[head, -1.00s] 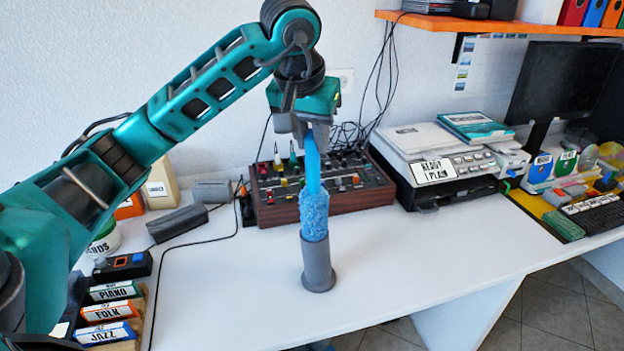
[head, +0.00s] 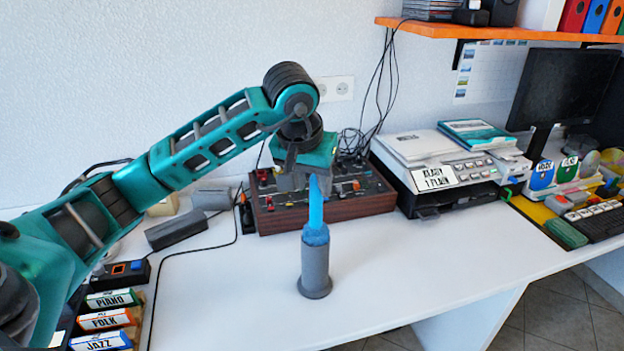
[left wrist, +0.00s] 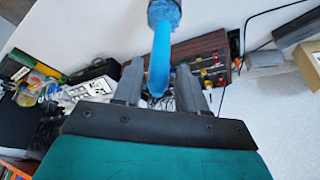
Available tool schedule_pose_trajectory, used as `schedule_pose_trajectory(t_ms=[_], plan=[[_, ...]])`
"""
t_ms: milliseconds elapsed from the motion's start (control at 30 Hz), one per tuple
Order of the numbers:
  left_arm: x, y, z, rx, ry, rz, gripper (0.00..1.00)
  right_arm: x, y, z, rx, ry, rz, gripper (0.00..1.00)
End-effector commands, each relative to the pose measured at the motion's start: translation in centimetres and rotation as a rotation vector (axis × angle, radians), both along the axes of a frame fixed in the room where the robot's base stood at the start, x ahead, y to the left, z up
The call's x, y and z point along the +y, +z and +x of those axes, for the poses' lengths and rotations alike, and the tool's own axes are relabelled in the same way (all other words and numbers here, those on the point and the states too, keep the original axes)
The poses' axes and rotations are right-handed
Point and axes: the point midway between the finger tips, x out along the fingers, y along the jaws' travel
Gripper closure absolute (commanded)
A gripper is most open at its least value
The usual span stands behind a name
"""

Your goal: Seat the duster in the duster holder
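The blue duster (head: 316,212) stands upright in the grey duster holder (head: 315,268) on the white desk. Its fluffy head is mostly hidden inside the holder, with only the top showing above the rim. The smooth handle rises toward my left gripper (head: 304,186). In the left wrist view the duster handle (left wrist: 160,62) lies between the two fingers of my left gripper (left wrist: 160,75), with a narrow gap seen on each side, so the fingers look open around it. My right gripper is not in view.
A mixer panel (head: 340,212) with knobs stands behind the holder, and a printer (head: 435,165) is to its right. Labelled boxes (head: 105,320) and a dark case (head: 177,230) are at left. The desk around the holder is clear.

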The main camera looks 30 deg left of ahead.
Motion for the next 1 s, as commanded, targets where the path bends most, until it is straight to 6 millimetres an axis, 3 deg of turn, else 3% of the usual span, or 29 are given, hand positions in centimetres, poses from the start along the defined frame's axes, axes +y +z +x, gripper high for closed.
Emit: schedule_pose_trajectory(t_ms=[100, 433, 1000], plan=[[0.0, 0.0, 0.0, 0.0, 0.0, 0.0, 0.48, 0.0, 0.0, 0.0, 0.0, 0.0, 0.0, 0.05], [-0.1, 0.7, -0.2, -0.002, -0.001, -0.001, 0.48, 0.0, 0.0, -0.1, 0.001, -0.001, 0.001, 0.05], [-0.8, 10.4, -4.0, -0.003, 0.0, 0.001, 0.48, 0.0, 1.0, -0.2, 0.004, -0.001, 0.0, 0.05]])
